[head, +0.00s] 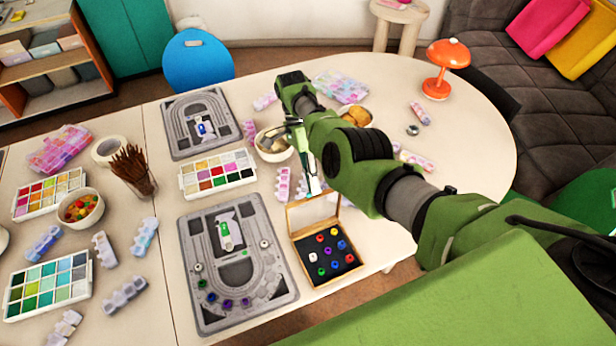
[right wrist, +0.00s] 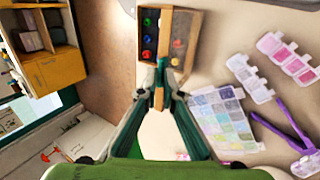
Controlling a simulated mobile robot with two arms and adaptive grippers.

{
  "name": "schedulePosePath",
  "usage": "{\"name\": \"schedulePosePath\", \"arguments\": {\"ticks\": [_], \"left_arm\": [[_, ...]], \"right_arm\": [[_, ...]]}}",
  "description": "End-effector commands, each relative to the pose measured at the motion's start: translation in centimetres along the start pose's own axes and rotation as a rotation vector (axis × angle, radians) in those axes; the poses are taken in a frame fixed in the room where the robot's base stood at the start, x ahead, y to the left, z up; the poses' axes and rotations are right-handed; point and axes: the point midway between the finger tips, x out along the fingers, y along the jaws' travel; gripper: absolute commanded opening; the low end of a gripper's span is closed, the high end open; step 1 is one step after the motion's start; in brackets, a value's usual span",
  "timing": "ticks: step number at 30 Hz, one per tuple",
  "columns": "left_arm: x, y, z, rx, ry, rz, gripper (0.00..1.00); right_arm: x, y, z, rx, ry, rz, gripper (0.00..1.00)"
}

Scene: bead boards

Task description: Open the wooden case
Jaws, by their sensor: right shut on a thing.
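The wooden case (head: 334,282) stands on the table beside the front bead board, with several coloured beads on a black bed inside. Its thin-framed lid (head: 291,219) is raised at the back edge, so the beads lie open to view. My right gripper (head: 313,188) is at the top of the lid, its fingers shut on the lid's edge. In the right wrist view the closed fingertips (right wrist: 160,87) meet the lid (right wrist: 183,50), and part of the bead bed (right wrist: 149,35) shows beside it. My left gripper is not in view.
Two grey bead boards (head: 199,290) lie left of the case, with a white bead tray (head: 187,187) between them. Bowls (head: 268,152) stand behind my right gripper. An orange lamp (head: 438,88) is at the back right. The table's right part is mostly clear.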

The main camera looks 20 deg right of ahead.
Motion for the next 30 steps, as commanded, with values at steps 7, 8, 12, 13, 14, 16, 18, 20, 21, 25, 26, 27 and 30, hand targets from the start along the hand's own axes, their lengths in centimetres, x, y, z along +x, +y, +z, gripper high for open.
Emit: {"name": "schedulePosePath", "arguments": {"ticks": [7,8,12,13,14,16,18,20,21,25,26,27,30], "left_arm": [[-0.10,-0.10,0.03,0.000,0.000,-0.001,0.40],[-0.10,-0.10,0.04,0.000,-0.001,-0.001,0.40],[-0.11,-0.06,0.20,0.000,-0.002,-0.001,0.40],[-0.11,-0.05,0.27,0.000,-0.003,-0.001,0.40],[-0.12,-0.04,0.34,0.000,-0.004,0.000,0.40],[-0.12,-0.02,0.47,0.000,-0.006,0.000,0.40],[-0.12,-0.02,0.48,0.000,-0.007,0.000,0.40],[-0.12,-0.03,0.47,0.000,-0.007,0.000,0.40],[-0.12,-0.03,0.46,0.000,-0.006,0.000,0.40],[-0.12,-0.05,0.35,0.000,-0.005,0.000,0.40],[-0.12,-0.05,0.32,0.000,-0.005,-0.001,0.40],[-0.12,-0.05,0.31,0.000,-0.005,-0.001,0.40],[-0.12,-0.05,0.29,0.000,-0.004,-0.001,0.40]], "right_arm": [[0.21,0.19,0.03,-0.002,-0.003,0.008,0.00],[0.21,0.19,0.04,-0.002,-0.003,0.008,0.00],[0.17,0.19,0.01,-0.002,-0.002,0.008,0.26],[0.16,0.19,0.00,-0.001,-0.002,0.007,0.26],[0.14,0.18,0.00,-0.001,-0.002,0.007,0.26],[0.11,0.18,-0.02,-0.001,-0.002,0.007,0.26],[0.09,0.17,-0.03,-0.001,-0.001,0.006,0.26],[0.08,0.17,-0.04,-0.001,-0.001,0.006,0.26],[0.07,0.17,-0.05,0.000,-0.001,0.006,0.26],[0.05,0.17,-0.06,0.000,-0.001,0.006,0.26],[0.05,0.17,-0.07,0.000,-0.001,0.006,0.26],[0.04,0.17,-0.07,0.000,-0.001,0.006,0.26],[0.03,0.17,-0.07,0.000,-0.001,0.005,0.26]]}}
